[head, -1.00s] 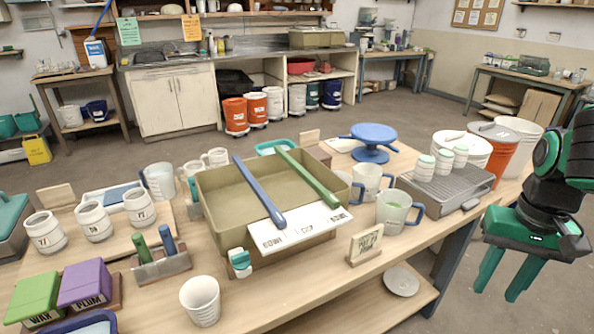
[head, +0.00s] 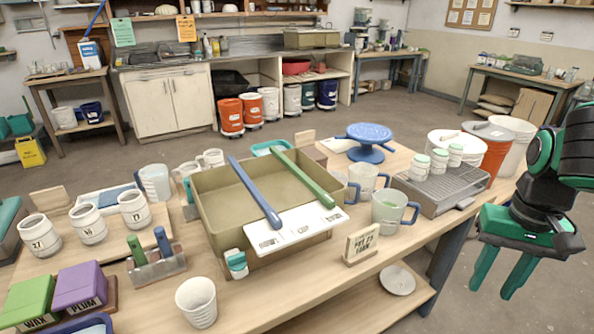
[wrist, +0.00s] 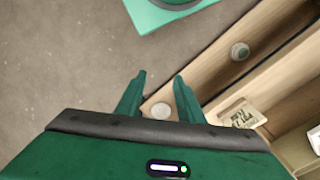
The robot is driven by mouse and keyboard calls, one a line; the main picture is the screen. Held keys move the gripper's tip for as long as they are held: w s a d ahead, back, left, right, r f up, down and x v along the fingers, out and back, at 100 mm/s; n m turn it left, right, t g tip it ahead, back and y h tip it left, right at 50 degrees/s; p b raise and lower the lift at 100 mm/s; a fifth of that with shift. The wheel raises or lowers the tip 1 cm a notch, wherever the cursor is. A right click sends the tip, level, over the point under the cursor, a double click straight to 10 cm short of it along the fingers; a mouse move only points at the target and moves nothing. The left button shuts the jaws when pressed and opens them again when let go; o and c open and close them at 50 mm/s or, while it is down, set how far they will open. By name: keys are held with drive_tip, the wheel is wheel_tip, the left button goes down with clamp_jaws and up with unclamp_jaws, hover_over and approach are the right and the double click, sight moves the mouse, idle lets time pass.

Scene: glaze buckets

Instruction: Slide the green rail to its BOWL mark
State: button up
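The green rail (head: 303,177) lies across the top of an olive basin (head: 214,201) on the table. A blue rail (head: 254,190) lies across it to the left. The near ends of both rails rest at a white marked plate (head: 295,229) on the basin's near rim; its lettering is too small to read now. My gripper (head: 502,283) is open and empty, off the table's right side, well apart from the rails. In the wrist view my gripper's fingers (wrist: 160,98) stand apart above the floor. The rails cannot be made out there.
Mugs (head: 390,207) and a grey grated tray (head: 445,180) stand right of the basin. A small wooden sign (head: 361,244) stands at the table's front edge. A blue turntable (head: 368,135) is behind. A white cup (head: 197,302) stands in front.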

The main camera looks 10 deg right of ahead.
wheel_tip(320, 180, up, 3)
drive_tip(key=w, duration=0.1)
wheel_tip(320, 180, up, 13)
drive_tip(key=n, duration=1.1)
hover_over(328, 197)
wheel_tip(328, 197, down, 10)
drive_tip(key=shift+r, duration=0.1)
clamp_jaws()
